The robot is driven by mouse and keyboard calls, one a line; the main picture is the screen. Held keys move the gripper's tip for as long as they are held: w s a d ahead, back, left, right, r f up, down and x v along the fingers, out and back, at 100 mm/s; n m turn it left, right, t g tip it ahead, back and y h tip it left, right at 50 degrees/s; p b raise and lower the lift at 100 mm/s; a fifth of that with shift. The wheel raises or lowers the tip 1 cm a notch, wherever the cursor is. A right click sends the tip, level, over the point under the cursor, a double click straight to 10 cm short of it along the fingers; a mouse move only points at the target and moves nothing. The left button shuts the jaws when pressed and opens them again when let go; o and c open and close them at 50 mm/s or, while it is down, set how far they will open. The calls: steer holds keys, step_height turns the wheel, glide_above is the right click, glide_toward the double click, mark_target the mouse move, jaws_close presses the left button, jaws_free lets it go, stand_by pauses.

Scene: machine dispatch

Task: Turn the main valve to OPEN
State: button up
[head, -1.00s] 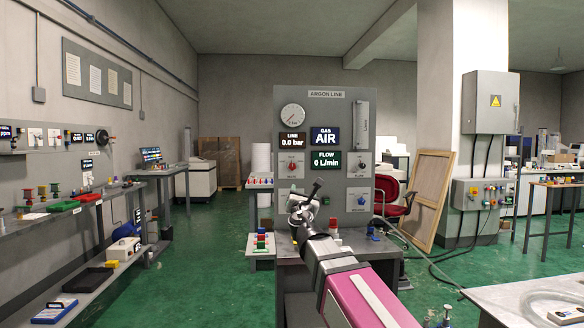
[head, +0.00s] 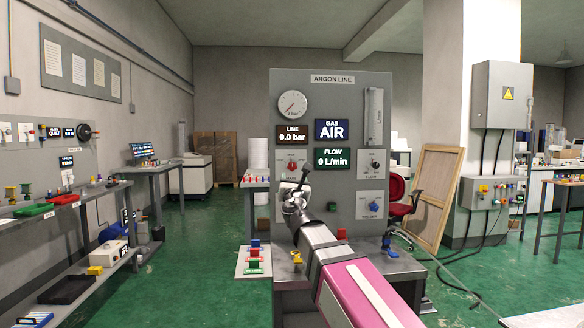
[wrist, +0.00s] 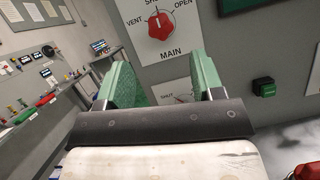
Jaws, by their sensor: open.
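The main valve is a red knob (head: 292,165) on the left of the grey ARGON LINE panel (head: 420,95). In the wrist view the red knob (wrist: 160,26) sits above the label MAIN, with VENT at its left, OPEN at its right and a cut-off label starting SH above. Its white mark points up, towards that cut-off label. My gripper (head: 304,174) is in front of the panel, just below and right of the knob in the head view. In the wrist view my gripper (wrist: 157,75) has its green fingers apart and empty, below the knob and not touching it.
A FLOW knob (head: 375,165) and a blue-knobbed valve (head: 375,208) are to the right. Below MAIN, another SHUT plate (wrist: 178,95) is partly hidden by my gripper. A bench (head: 405,268) stands before the panel.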

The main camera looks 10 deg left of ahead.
mark_target(292, 167)
steer(key=x, duration=1)
steer(key=c, duration=0.9)
